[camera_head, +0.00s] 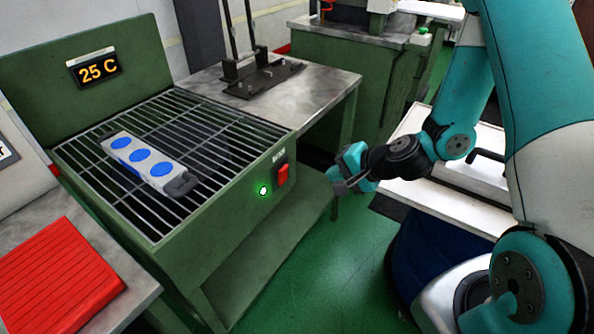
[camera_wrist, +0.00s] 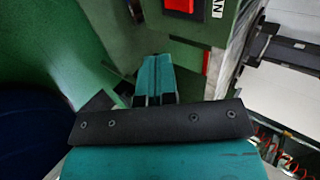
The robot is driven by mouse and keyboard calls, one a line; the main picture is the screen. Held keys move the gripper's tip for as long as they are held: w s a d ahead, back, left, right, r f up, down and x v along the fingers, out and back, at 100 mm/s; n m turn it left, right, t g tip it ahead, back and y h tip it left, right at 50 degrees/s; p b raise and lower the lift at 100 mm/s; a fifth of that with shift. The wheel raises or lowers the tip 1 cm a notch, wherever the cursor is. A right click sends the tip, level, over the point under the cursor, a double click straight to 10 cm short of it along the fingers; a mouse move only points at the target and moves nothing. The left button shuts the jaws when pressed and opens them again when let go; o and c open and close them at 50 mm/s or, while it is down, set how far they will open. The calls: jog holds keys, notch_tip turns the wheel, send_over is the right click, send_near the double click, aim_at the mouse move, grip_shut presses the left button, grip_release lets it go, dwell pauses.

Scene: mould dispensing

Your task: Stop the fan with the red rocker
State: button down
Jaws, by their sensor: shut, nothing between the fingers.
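The red rocker (camera_head: 283,175) sits in a dark frame on the front face of the green fan bench (camera_head: 235,215). A green lamp (camera_head: 263,190) glows just left of it. My gripper (camera_head: 345,172) is right of the rocker in the head view, apart from it, with the fingers shut and empty. In the wrist view the shut teal fingers (camera_wrist: 155,80) point toward the green panel, and the red rocker (camera_wrist: 184,5) is partly cut off at the top edge, beside a label (camera_wrist: 217,8).
A white mould with blue rounds (camera_head: 140,156) lies on the wire grate (camera_head: 220,125) of the bench. A red ribbed mat (camera_head: 55,275) lies at lower left. A steel table (camera_head: 320,90) with a black stand (camera_head: 262,77) is behind.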

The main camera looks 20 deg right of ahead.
aim_at(286, 174)
jog(key=x, duration=0.3)
jog(key=r+p+x, duration=0.1)
jog(key=x, duration=0.3)
jog(key=w+a+p+x, duration=0.1)
jog(key=x, duration=0.3)
jog(key=shift+w+r, duration=0.1)
jog(key=shift+r, duration=0.2)
jog(key=shift+w+a, duration=0.35)
jog(key=shift+w, duration=0.15)
